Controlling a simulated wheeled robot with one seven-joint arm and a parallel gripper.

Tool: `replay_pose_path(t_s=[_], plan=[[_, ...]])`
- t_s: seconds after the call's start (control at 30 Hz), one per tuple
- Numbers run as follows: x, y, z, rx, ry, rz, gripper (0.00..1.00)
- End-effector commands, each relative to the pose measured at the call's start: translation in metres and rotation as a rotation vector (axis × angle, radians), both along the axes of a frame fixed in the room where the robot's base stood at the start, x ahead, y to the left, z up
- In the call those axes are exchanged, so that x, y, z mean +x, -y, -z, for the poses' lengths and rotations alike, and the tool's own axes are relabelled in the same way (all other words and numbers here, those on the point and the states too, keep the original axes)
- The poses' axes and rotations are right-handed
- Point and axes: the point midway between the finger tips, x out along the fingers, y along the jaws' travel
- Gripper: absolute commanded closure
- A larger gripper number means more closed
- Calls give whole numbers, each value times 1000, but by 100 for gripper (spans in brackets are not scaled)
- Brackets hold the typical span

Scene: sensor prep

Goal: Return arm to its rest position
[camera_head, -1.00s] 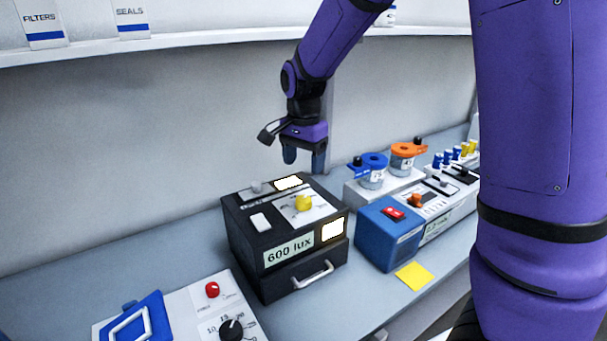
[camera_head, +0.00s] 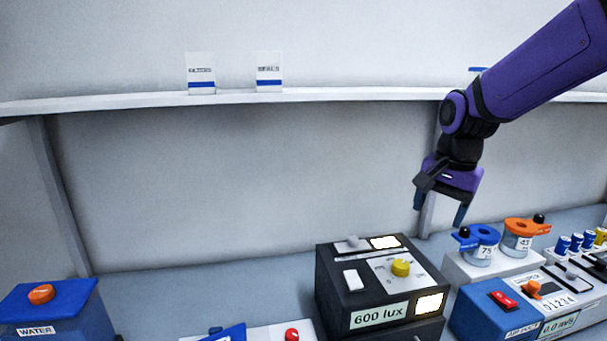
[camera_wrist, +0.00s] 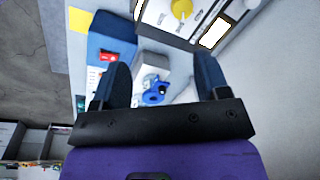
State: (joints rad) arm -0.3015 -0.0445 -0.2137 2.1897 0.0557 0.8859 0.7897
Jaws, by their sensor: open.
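My gripper (camera_head: 440,212) hangs from my purple arm at the right of the head view. Its blue fingers are apart with nothing between them. It is in the air, above and behind the black box marked 600 lux (camera_head: 378,318) and to the left of the blue-lidded jar. In the wrist view, my gripper (camera_wrist: 162,82) also shows two spread fingers, with the blue jar (camera_wrist: 155,92) and the bench seen beyond them.
The black box has a yellow knob (camera_head: 401,267). A blue air duct box (camera_head: 490,318) and jars with blue (camera_head: 482,240) and orange (camera_head: 518,238) lids stand to the right. A blue WATER box (camera_head: 45,315) is at left. A white shelf (camera_head: 330,95) runs along the wall.

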Motion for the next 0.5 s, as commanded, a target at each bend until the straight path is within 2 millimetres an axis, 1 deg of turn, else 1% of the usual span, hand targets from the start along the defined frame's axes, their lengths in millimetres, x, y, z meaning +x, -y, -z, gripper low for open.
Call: replay_pose_path(t_s=[0.03,0.2,0.33,0.5], plan=[[-13,5,-11,4,27,-37,32],[-55,18,-37,-7,108,-184,32],[-89,26,-51,-34,172,-295,32],[-132,34,-63,-90,249,-434,32]])
